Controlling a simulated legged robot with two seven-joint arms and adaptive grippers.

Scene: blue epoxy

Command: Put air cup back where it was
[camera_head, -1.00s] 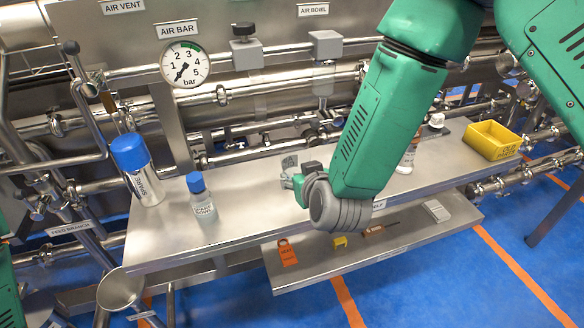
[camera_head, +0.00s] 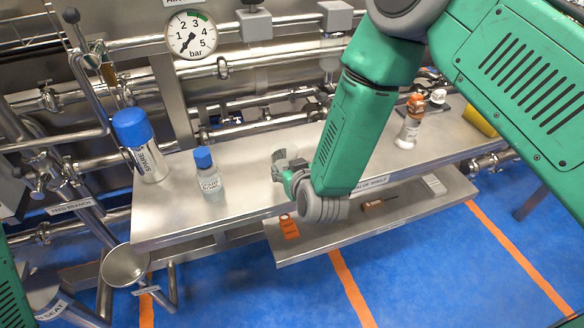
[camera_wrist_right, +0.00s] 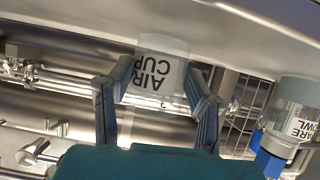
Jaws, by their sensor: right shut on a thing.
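The air cup (camera_wrist_right: 160,70) is a clear, greyish cup with a black "AIR CUP" label, which reads upside down in the right wrist view. My right gripper (camera_wrist_right: 158,100) is shut on it, one finger on each side. In the head view the cup (camera_head: 284,157) shows only partly behind the right gripper (camera_head: 282,172), over the steel shelf (camera_head: 250,155). I cannot tell whether it touches the shelf. My left gripper is not in view.
An orange-topped bottle (camera_head: 408,133) stands right, near a partly hidden yellow bin (camera_head: 476,122). A lower shelf (camera_head: 345,232) holds small tools. A pressure gauge (camera_head: 191,35) and pipes are behind.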

